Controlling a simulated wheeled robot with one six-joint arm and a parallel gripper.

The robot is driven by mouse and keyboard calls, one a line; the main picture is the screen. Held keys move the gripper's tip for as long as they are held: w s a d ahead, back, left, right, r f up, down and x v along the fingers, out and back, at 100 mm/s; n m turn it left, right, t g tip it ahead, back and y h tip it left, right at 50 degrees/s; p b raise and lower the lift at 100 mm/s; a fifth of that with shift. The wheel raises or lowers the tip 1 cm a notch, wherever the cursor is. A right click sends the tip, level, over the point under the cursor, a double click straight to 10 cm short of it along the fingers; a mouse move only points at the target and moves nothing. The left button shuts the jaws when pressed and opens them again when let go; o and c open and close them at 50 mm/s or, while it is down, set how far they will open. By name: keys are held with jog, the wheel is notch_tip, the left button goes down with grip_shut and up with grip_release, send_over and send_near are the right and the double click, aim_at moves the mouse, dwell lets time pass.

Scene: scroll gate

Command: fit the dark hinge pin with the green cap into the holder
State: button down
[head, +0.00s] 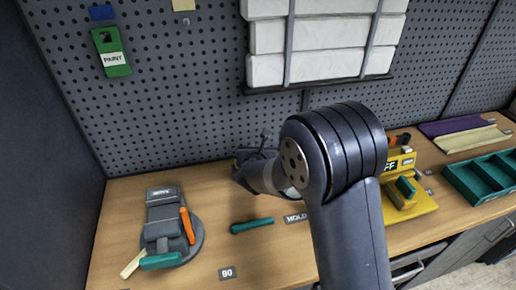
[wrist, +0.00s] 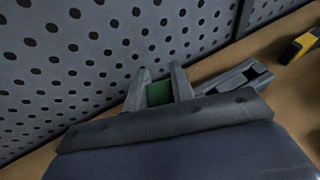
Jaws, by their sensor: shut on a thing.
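My gripper (wrist: 161,84) is shut on the hinge pin. Only the pin's green cap (wrist: 158,94) shows between the two grey fingers in the wrist view; the dark shaft is hidden. In the head view my gripper (head: 258,152) is a small dark shape near the back of the bench, by the pegboard, partly covered by my arm. A grey slotted block (wrist: 236,78) lies just right of the fingers in the wrist view. I cannot tell whether it is the holder, or whether the pin touches it.
A grey fixture (head: 163,213) with an orange lever stands on a round base at left. A teal bar (head: 252,225) lies on the bench by a HOLD label (head: 296,217). A yellow fixture (head: 424,206) and a teal tray (head: 470,188) are at right. The pegboard (head: 190,95) rises close behind.

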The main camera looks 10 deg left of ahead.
jog(key=shift+f+b, duration=1.35)
jog(key=shift+b, duration=0.4)
dwell(0.3)
jog(key=c, duration=1.1)
grip_release()
jog(key=b+v, duration=0.1)
jog(key=v, duration=1)
jog(key=shift+b, duration=0.35)
jog(key=shift+w+f, duration=0.1)
jog(key=p+x, duration=0.1)
jog(key=x, duration=0.9)
jog(key=shift+w+f+p, duration=0.1)
jog(key=shift+w+p, duration=0.3)
jog(key=shift+r, duration=0.2)
